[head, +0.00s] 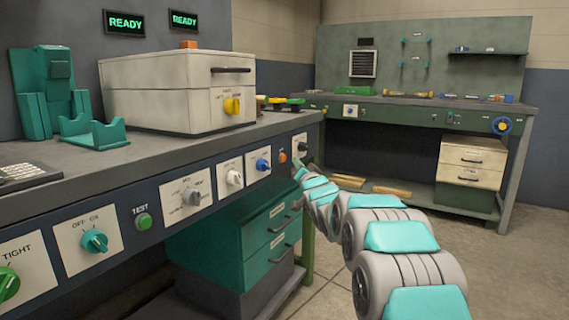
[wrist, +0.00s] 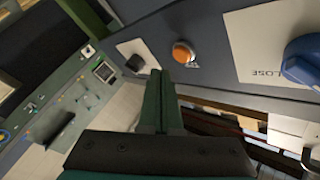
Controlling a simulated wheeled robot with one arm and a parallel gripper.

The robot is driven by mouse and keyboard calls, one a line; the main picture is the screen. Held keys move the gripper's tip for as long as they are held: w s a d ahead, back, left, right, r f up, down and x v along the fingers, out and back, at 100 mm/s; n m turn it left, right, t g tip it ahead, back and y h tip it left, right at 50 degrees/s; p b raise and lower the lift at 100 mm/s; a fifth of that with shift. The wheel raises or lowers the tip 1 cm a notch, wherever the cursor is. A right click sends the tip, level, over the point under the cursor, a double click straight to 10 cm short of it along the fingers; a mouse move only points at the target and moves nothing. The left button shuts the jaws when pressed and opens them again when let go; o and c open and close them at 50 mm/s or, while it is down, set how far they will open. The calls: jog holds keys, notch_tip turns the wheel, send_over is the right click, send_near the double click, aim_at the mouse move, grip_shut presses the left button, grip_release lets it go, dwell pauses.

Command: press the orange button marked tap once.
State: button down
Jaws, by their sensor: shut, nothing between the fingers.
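The orange button (head: 282,157) sits on the dark front panel of the left bench, between a blue knob and a black knob. In the wrist view the round orange button (wrist: 182,53) stands out from the panel, with a small label beside it that I cannot read clearly. My gripper (wrist: 160,78) is shut and empty, its green fingers pointing toward the panel. The fingertips appear just below the button in that view, apart from it. In the head view my gripper (head: 298,168) is small and partly hidden by my arm, close to the panel.
The blue knob (wrist: 302,62) on a plate marked CLOSE lies right of the button in the wrist view. The black knob (wrist: 136,62) lies to the left. A green TEST button (head: 143,221) is farther along the panel. Green drawers (head: 262,240) stand below the bench.

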jog(key=shift+w+a+r, duration=0.1)
jog(key=shift+w+a, duration=0.3)
jog(key=shift+a, duration=0.15)
jog(key=shift+a, duration=0.15)
dwell(1.6)
jog(key=shift+w+a, duration=0.2)
jog(key=shift+w, duration=0.05)
jog(key=shift+w+a, duration=0.2)
jog(key=shift+a, duration=0.1)
dwell(0.8)
jog(key=shift+d+p, duration=0.1)
jog(key=shift+p, duration=0.2)
jog(key=shift+s+d+p, duration=0.4)
jog(key=shift+s+d, duration=0.1)
